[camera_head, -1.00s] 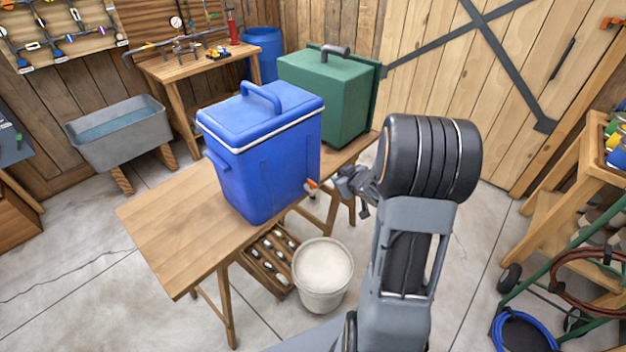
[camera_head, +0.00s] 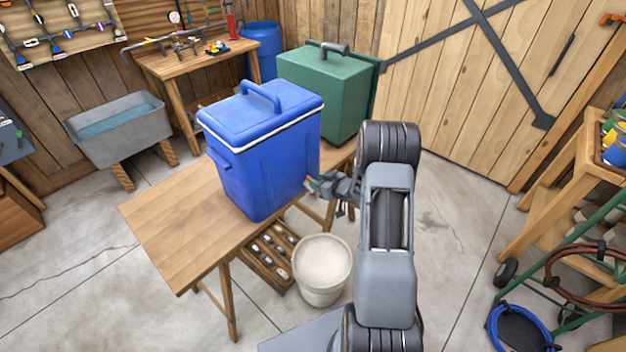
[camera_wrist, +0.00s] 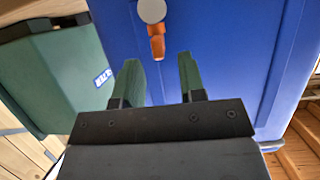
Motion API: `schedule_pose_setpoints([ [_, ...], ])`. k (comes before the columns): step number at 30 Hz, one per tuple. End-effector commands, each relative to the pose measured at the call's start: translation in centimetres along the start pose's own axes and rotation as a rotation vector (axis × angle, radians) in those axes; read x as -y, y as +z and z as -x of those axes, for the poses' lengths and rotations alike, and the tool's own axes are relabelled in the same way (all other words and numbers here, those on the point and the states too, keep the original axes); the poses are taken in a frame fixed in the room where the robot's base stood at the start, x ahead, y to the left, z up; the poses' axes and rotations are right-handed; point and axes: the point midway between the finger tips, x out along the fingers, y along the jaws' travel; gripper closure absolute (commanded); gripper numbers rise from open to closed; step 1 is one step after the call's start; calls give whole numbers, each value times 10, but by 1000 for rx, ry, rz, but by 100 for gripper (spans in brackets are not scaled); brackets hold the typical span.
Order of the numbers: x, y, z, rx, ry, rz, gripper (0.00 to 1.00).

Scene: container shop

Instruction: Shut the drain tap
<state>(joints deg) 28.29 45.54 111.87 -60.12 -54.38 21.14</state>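The blue cooler (camera_head: 262,160) stands on the wooden table, its lid closed. The tap is low on its right side. In the wrist view, which looks upside down, the tap has a pale round hub (camera_wrist: 152,11) and an orange lever (camera_wrist: 157,42) pointing down in the picture, towards the gap between my fingers. My gripper (camera_head: 313,185) is close to the tap and mostly hides it in the head view. In the wrist view my gripper (camera_wrist: 160,76) is open, green fingers apart and empty, with the lever just beyond the tips. I cannot see whether water runs.
A white bucket (camera_head: 322,268) stands on the floor below the tap, beside a wooden crate (camera_head: 262,268) of bottles. A green box (camera_head: 322,95) stands behind the cooler. A hose cart (camera_head: 560,270) is at the right; the floor between is clear.

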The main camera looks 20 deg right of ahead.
Motion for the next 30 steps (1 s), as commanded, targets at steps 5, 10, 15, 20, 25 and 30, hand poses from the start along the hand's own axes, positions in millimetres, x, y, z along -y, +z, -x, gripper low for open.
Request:
schedule_pose_setpoints([
  [5, 0, 0, -20, 1, -1, 0, 63],
  [10, 0, 0, -29, 1, 0, 0, 63],
  [15, 0, 0, -32, 0, 0, 0, 63],
  [20, 0, 0, -32, 0, 0, 0, 63],
  [25, 0, 0, -32, 0, 0, 0, 78],
  [30, 0, 0, -32, 1, 0, 0, 94],
])
